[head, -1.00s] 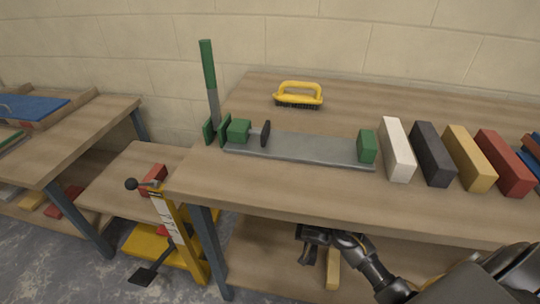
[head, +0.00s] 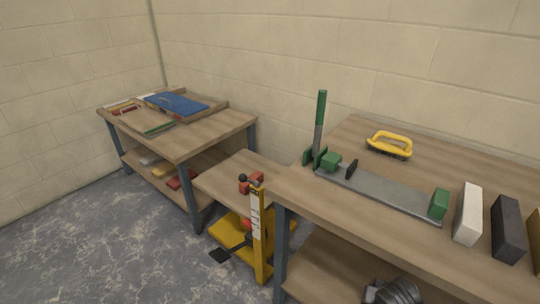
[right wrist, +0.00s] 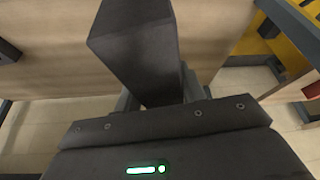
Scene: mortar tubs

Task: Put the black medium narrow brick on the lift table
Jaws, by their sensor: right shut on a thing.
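In the right wrist view a dark, blackish brick (right wrist: 138,48) stands out from my right gripper (right wrist: 158,98), which is shut on it. Its far end is above or against a wooden surface; I cannot tell whether they touch. In the head view the lift table (head: 220,186) stands between the two benches, with a wooden top and a yellow base and post. Only a dark part of my arm shows at the bottom of the head view. My left gripper is not in view.
The left bench (head: 205,138) carries a blue item (head: 175,103). Most of the lift table's top is clear.

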